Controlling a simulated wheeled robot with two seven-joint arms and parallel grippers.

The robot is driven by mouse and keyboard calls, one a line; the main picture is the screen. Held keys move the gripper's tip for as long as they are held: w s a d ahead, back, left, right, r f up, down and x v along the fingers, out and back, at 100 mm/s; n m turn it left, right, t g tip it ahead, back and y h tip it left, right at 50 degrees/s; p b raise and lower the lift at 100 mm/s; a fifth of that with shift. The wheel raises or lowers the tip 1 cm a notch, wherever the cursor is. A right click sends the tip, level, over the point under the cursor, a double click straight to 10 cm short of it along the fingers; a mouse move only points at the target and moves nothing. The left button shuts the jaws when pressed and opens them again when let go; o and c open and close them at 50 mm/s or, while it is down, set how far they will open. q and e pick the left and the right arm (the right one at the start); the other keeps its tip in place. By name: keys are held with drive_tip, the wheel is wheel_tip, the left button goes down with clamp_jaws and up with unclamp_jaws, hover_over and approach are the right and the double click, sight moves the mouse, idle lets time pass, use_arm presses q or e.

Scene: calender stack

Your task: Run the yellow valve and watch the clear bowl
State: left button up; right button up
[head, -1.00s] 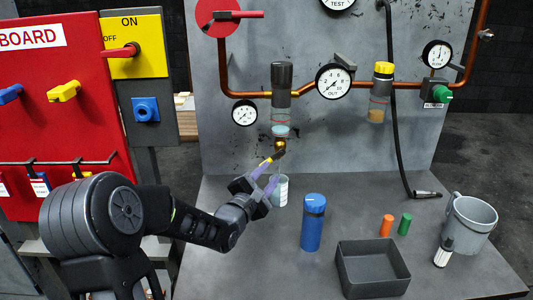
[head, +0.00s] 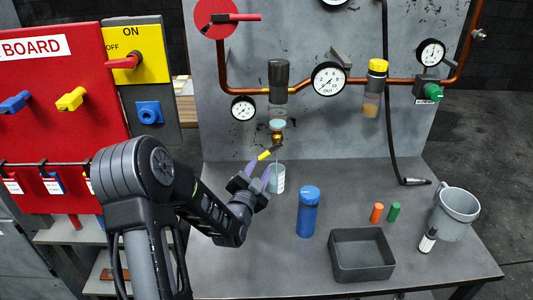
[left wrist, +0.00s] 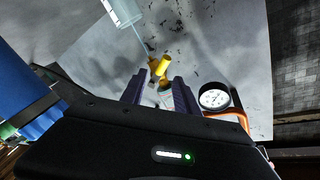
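The clear bowl (head: 278,108) hangs under a black cap on the copper pipe, with pale bluish liquid low inside. The yellow valve (head: 264,155) is a small lever at the brass drain beneath it; it also shows in the left wrist view (left wrist: 164,64). A thin pale stream runs from the drain to a beaker (head: 276,181) on the bench, whose rim shows in the left wrist view (left wrist: 122,12). My left gripper (head: 258,169) is just below and left of the lever. My right gripper is out of view.
Gauges line the panel. A red board (head: 55,120) stands at left.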

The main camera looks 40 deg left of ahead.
sight(266, 156)
use_arm(q)
drive_tip(key=shift+m, duration=1.2)
drive_tip(key=shift+r, duration=0.1)
drive_tip(key=p+x, duration=0.2)
drive_tip(key=x, duration=0.5)
drive_tip(key=shift+w+a, duration=0.15)
drive_tip(key=shift+w, duration=0.25)
drive_tip(key=shift+c, duration=0.3)
clamp_jaws()
